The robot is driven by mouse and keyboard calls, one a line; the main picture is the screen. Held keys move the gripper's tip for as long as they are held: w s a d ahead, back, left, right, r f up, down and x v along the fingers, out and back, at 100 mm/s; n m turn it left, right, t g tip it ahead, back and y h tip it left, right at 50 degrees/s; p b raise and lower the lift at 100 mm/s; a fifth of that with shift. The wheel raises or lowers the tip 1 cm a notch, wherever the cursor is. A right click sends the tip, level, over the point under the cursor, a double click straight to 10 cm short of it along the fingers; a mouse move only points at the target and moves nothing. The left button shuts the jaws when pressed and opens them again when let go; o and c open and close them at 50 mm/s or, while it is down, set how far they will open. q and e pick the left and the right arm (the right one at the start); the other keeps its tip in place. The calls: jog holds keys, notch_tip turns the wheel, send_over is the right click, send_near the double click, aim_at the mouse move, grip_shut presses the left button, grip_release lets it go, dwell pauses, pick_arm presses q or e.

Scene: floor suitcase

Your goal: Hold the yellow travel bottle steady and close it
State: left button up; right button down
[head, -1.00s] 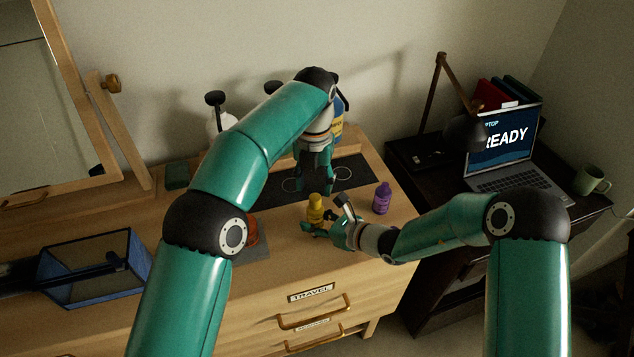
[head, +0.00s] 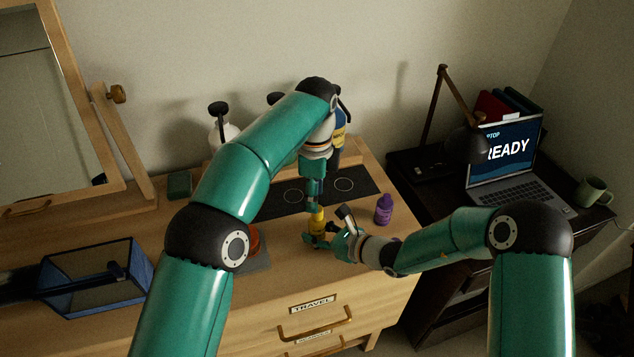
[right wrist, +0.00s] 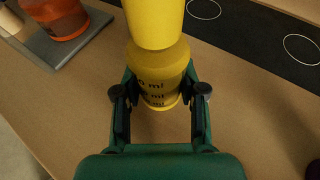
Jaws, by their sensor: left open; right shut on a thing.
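The yellow travel bottle (head: 317,225) stands upright on the dresser top. My right gripper (head: 325,243) is shut on its lower body. The right wrist view shows the bottle (right wrist: 158,75) between both fingers, with dark markings on it. A wider yellow piece, seemingly its cap (right wrist: 155,20), sits at the bottle's top; I cannot tell whether it is tight. My left gripper (head: 314,200) is open and points down directly over the bottle's top. Its fingertips are small, and I cannot tell whether they touch the cap.
A purple bottle (head: 384,209) stands to the right. An orange container (head: 254,241) on a grey mat is at the left, partly behind my left arm. A dark mat with circles (head: 345,185) lies behind. A blue-edged bin (head: 95,275) is farther left. The front of the dresser top is clear.

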aim_at(317, 226)
pick_arm(q)
jog(key=n, duration=0.4)
jog(key=shift+r+n, duration=0.15)
jog(key=shift+n, duration=0.15)
jog(key=n, duration=0.4)
jog(key=shift+r, duration=0.15)
jog(key=n, duration=0.4)
jog(key=shift+r+n, duration=0.1)
jog(key=shift+n, duration=0.2)
jog(key=n, duration=0.4)
jog(key=shift+r, duration=0.15)
jog(key=n, duration=0.4)
jog(key=shift+r+n, duration=0.15)
jog(key=shift+n, duration=0.15)
jog(key=n, duration=0.4)
jog(key=shift+r, duration=0.2)
jog(key=n, duration=0.6)
jog(key=shift+w+r, duration=0.1)
jog(key=shift+r, duration=0.2)
jog(key=shift+n, duration=0.4)
jog(key=shift+w+d+r, duration=0.1)
jog(key=shift+d+r, duration=0.1)
jog(key=shift+d, duration=0.1)
jog(key=shift+f, duration=0.15)
jog(key=shift+f, duration=3.95)
